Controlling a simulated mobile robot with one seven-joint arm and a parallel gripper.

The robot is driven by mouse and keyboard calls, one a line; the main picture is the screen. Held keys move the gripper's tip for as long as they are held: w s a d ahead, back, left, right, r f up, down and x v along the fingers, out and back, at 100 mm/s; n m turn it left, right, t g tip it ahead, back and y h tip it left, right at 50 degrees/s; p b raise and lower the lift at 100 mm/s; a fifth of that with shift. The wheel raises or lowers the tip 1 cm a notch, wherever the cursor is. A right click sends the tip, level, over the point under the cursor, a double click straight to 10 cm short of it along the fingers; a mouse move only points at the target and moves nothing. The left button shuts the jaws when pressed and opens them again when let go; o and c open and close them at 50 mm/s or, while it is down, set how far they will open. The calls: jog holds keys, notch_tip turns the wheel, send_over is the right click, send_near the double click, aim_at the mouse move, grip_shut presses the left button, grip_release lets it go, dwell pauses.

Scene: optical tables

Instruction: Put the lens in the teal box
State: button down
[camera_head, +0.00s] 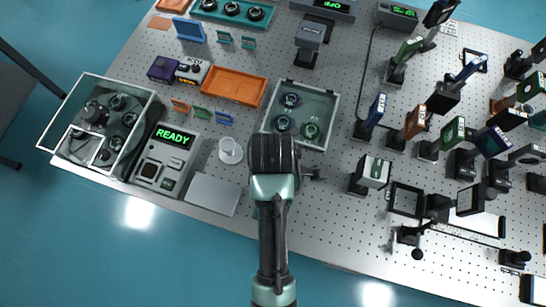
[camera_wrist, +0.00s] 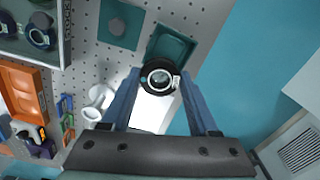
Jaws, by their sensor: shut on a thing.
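My gripper (camera_wrist: 160,82) is shut on the lens (camera_wrist: 160,76), a clear disc in a round black mount, held between the two blue fingertips in the wrist view. A small open teal box (camera_wrist: 178,46) shows just beyond the lens in that view. The lens overlaps the box's near part, and its height above the box is hard to tell. In the head view my gripper (camera_head: 275,158) is over the table's front part. My arm hides the lens and the teal box there.
A grey-walled tray (camera_head: 333,118) with several mounted optics stands beyond my gripper. A white cup (camera_head: 230,151), white plate (camera_head: 212,194) and READY device (camera_head: 165,160) are to the left. A flat teal square (camera_wrist: 121,24) lies near the box. Mounted optics crowd the right.

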jog(key=n, duration=0.1)
jog(key=s+n, duration=0.1)
jog(key=n, duration=0.2)
jog(key=shift+s+d+f+n, duration=0.1)
jog(key=shift+s+n, duration=0.2)
jog(key=shift+n, duration=0.1)
notch_tip(320, 180, down, 10)
jog(key=shift+r, duration=0.1)
jog(key=shift+c, duration=2.2)
grip_release()
